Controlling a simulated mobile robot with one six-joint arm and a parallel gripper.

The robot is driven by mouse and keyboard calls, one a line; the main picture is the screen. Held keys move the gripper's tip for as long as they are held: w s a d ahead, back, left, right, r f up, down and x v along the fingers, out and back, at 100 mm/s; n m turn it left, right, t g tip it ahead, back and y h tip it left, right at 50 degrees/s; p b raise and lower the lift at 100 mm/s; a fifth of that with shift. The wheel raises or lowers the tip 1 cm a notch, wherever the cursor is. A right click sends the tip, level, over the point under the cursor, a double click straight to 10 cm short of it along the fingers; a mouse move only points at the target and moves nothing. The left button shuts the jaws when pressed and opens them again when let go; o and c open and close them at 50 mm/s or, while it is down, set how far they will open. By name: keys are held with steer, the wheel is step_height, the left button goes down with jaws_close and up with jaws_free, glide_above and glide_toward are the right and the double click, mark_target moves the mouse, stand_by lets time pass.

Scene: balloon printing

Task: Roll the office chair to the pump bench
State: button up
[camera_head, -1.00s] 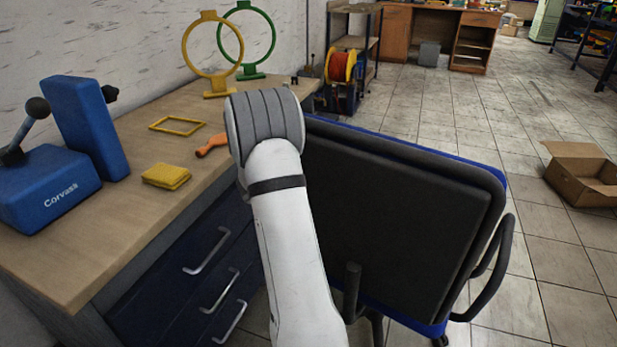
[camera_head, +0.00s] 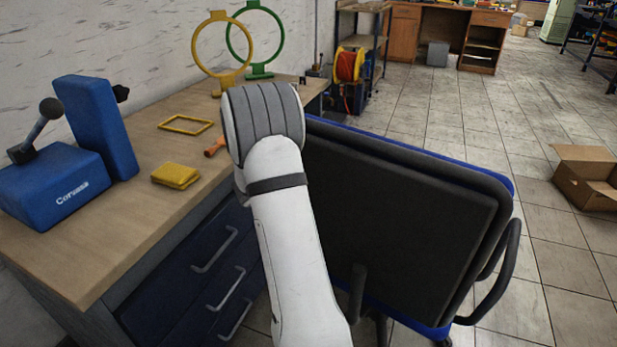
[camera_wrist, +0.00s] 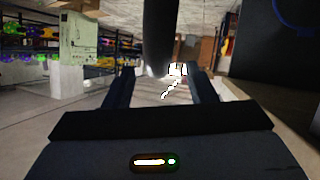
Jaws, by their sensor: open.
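The office chair (camera_head: 395,220) stands close in front of me, its dark backrest towards me, with blue edging and a black armrest (camera_head: 508,265) on the right. A wooden-topped bench (camera_head: 120,235) with blue drawers is at its left. On the bench stands a blue pump-like device (camera_head: 60,185) marked "Corvass". In the wrist view my gripper (camera_wrist: 160,82) is open. A dark upright bar (camera_wrist: 159,35) shows between or beyond its fingers; I cannot tell if they touch it. My arm hides the gripper in the head view.
The bench also holds a yellow pad (camera_head: 176,176), a yellow frame (camera_head: 186,125), a partly hidden orange item (camera_head: 214,148) and yellow (camera_head: 222,50) and green (camera_head: 254,40) rings. An open carton (camera_head: 588,182) lies at the right.

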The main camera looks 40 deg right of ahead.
steer(key=shift+p+v, duration=0.5)
steer(key=shift+v, duration=1.75)
